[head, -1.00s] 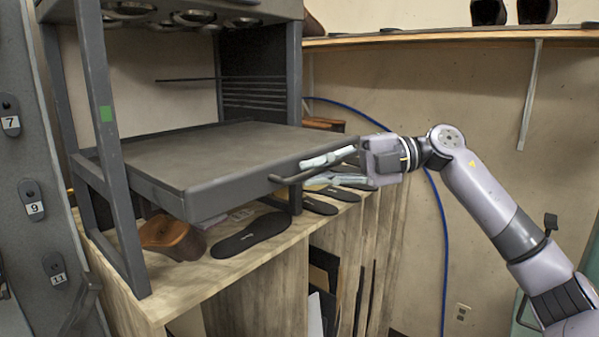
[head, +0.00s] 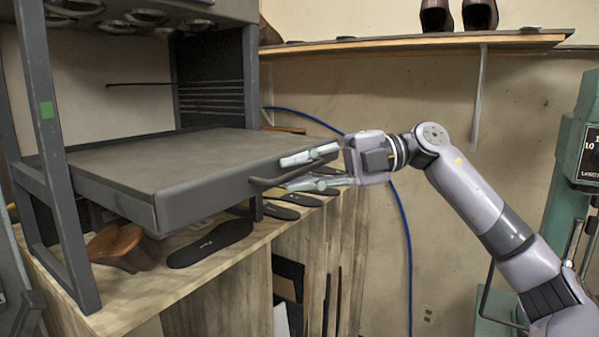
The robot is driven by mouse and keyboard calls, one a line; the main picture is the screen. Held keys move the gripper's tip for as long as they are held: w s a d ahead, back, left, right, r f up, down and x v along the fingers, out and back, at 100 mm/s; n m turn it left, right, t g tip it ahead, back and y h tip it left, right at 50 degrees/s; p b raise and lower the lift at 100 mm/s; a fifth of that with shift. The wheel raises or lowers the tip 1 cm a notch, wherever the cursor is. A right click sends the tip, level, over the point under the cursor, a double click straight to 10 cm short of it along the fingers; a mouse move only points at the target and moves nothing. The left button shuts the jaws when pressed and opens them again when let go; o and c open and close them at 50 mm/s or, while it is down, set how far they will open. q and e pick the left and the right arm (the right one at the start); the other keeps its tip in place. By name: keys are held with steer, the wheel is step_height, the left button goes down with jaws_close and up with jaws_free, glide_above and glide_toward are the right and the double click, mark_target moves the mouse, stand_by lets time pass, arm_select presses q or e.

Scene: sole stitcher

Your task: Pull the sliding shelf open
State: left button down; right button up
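The sliding shelf (head: 170,158) is a flat dark grey tray in a grey metal rack. It stands partly out of the rack, its front corner past the near post. A thin dark bar handle (head: 265,182) runs along its front face. My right gripper (head: 287,173) is at the handle's right part. Its two pale fingers are apart, one above the bar and one below, with a gap between them. Whether a finger touches the bar I cannot tell. My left gripper is not in view.
Below the shelf, a wooden bench (head: 185,285) holds a brown wooden piece (head: 118,243) and several dark insoles (head: 210,243). A wall shelf (head: 420,42) with shoes is behind. A green machine (head: 575,165) stands at right. A blue cable hangs on the wall.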

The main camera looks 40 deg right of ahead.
steer(key=shift+o, duration=1)
steer(key=v, duration=0.6)
steer(key=shift+s+d+f, duration=0.1)
steer(key=shift+d, duration=0.05)
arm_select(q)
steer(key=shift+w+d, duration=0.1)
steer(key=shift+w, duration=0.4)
arm_select(e)
steer(key=v, duration=0.5)
steer(key=shift+s+d, duration=0.1)
steer(key=shift+d, duration=0.25)
steer(key=shift+r, duration=0.2)
